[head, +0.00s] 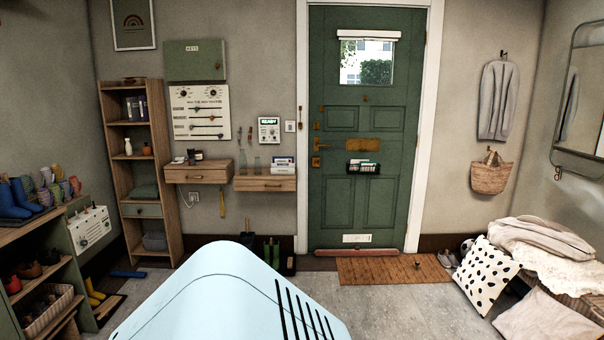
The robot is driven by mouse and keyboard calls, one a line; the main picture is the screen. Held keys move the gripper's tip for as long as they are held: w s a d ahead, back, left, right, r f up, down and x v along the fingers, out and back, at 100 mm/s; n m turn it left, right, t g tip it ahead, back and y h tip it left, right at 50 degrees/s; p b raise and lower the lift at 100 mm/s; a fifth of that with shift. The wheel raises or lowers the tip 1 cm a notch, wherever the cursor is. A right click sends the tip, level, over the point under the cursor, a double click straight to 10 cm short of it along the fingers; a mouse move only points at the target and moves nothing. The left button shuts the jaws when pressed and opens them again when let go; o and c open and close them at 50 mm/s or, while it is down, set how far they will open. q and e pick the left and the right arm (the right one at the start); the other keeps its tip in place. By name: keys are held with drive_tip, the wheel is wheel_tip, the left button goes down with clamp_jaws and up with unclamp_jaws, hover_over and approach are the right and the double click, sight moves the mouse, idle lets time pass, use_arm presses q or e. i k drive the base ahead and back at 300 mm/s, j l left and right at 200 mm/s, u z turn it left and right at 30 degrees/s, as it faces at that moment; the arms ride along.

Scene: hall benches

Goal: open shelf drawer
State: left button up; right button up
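A tall wooden shelf (113,165) stands against the back wall at the left in the head view. Low in it is a grey-green drawer (147,211) with a small knob; its front looks flush with the shelf, so it appears shut. Two wooden wall shelves also have drawer fronts with small knobs: the left one (197,176) and the right one (265,184). Both look shut. Neither of my grippers is in view.
A pale blue part of my own body fills the bottom middle. A shoe rack (68,265) with boots stands at the left. A doormat (393,269) lies before the green door (368,130). Cushions (487,275) are piled at the right. Grey floor (385,312) is clear in front.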

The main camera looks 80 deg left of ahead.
sight(171, 176)
drive_tip(key=u, duration=3.3)
drive_tip(key=i+u, duration=0.25)
drive_tip(key=i, duration=3)
drive_tip(key=i+z, duration=0.2)
drive_tip(key=i, duration=0.2)
drive_tip(key=i+j+z, duration=0.15)
drive_tip(key=i, duration=0.3)
drive_tip(key=i+j+z, duration=0.2)
drive_tip(key=i, duration=0.2)
drive_tip(key=i+j+z, duration=0.7)
drive_tip(key=i+l, duration=0.05)
drive_tip(key=i, duration=0.05)
